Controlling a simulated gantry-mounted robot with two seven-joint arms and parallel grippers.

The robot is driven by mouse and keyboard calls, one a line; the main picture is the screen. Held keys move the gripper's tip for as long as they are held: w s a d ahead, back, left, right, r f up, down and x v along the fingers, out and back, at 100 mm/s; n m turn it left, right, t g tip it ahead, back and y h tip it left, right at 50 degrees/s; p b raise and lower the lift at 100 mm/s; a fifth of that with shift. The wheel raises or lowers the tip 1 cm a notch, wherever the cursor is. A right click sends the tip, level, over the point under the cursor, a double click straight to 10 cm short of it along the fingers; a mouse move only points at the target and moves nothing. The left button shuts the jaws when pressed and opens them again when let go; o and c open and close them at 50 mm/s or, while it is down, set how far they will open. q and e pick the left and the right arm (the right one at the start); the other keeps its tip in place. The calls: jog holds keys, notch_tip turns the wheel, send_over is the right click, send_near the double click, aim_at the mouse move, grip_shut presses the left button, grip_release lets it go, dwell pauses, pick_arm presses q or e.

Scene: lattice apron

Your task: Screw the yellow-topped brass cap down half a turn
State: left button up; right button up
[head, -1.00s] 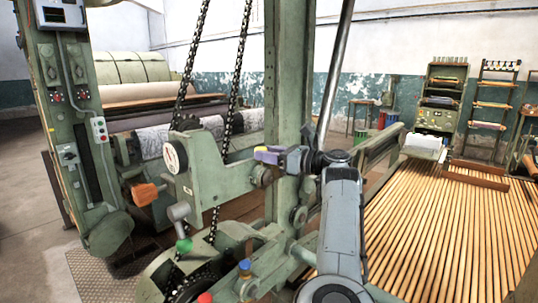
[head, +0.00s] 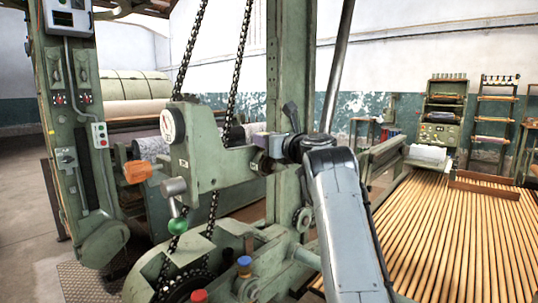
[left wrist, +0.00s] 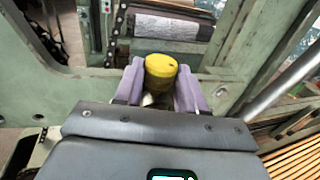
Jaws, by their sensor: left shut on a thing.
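The yellow-topped cap (left wrist: 160,66) shows upright in the left wrist view, between the two purple fingers of my left gripper (left wrist: 160,88). In the head view my left gripper (head: 262,142) is at the green machine's bracket, beside the upright post. There the cap's yellow top cannot be made out behind the fingers and wrist. My right gripper is in neither view.
The green machine frame (head: 290,70) rises close behind my left gripper. Black chains (head: 238,75) hang to its left. An orange knob (head: 137,171), a green ball handle (head: 178,226), a blue knob (head: 244,261) and a red knob (head: 198,296) stick out nearby. Wooden slats (head: 450,240) fill the right.

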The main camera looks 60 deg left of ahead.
pick_arm(q)
jog(key=shift+s+m+t, duration=0.1)
jog(key=shift+m+t, duration=0.3)
jog(key=shift+t, duration=0.3)
jog(key=o, duration=1)
jog(key=shift+o, duration=0.3)
